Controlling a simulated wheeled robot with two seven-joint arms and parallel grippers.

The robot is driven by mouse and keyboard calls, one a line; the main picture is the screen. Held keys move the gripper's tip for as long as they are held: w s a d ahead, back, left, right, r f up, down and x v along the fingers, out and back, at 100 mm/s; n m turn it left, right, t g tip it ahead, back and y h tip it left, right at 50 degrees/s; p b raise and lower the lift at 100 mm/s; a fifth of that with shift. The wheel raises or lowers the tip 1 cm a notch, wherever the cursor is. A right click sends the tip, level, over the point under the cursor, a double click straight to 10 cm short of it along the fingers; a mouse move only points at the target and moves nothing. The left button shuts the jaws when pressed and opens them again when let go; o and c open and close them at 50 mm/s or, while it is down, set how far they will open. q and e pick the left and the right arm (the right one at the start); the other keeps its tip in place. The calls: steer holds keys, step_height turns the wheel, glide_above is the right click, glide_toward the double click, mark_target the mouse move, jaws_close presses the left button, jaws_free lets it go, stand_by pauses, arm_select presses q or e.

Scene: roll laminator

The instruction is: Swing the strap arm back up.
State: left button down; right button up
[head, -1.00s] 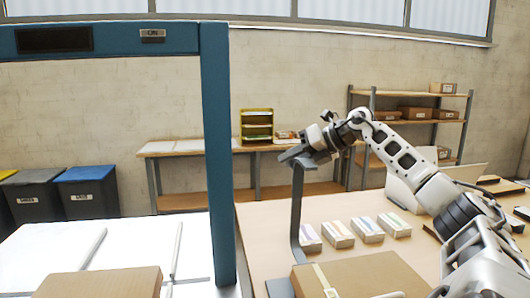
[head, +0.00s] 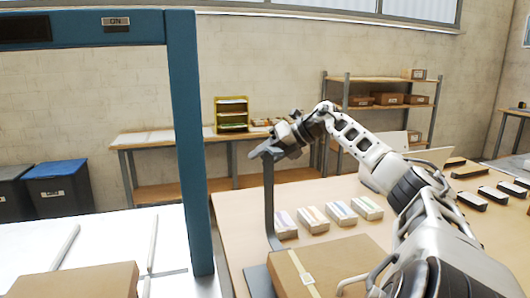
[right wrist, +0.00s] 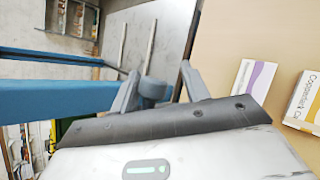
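The strap arm (head: 269,203) is a dark grey post standing upright from a flat base plate at the left edge of a brown carton (head: 345,257). A pale strap (head: 304,276) with a buckle runs over the carton. My right gripper (head: 262,152) is at the top end of the strap arm. In the right wrist view its two fingers (right wrist: 160,88) are spread apart. A grey round knob (right wrist: 152,90) shows between them, close to the left finger, with a gap on the right side. Whether it touches a finger I cannot tell. My left gripper is out of view.
A blue frame post (head: 188,150) stands left of the strap arm, beside a white table with another carton (head: 75,282). Several small boxes (head: 340,213) lie in a row on the wooden table (head: 235,215). Black items (head: 493,194) lie further right.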

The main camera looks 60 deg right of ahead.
steer(key=shift+a+r, duration=0.1)
steer(key=shift+r, duration=0.15)
steer(key=shift+s+d+b, duration=0.2)
steer(key=shift+s+b, duration=0.05)
steer(key=shift+b, duration=0.25)
arm_select(q)
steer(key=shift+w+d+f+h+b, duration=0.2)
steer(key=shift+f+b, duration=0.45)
steer(key=shift+b, duration=0.75)
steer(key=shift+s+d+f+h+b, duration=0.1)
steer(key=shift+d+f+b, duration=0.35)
steer(key=shift+b, duration=0.9)
arm_select(e)
steer(key=v, duration=1.5)
steer(key=shift+s, duration=0.15)
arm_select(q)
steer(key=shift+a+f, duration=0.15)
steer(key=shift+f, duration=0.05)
arm_select(e)
steer(key=shift+r, duration=0.1)
